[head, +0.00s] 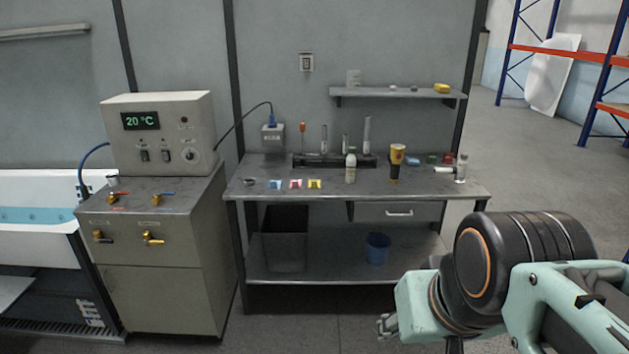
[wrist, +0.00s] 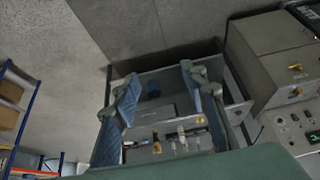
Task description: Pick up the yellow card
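The yellow card (head: 315,184) lies flat on the grey workbench top (head: 255,192) in the head view, near its front edge. In the head view my gripper (head: 386,326) shows small at the lower right, in front of the bench and well apart from the card.
A white bottle (head: 350,168) and a yellow-topped brown container (head: 396,160) stand right of the cards. A tube rack (head: 320,160) is behind. A cabinet with brass taps (head: 150,250) adjoins the bench's left. A blue bin (head: 377,248) stands on the lower shelf.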

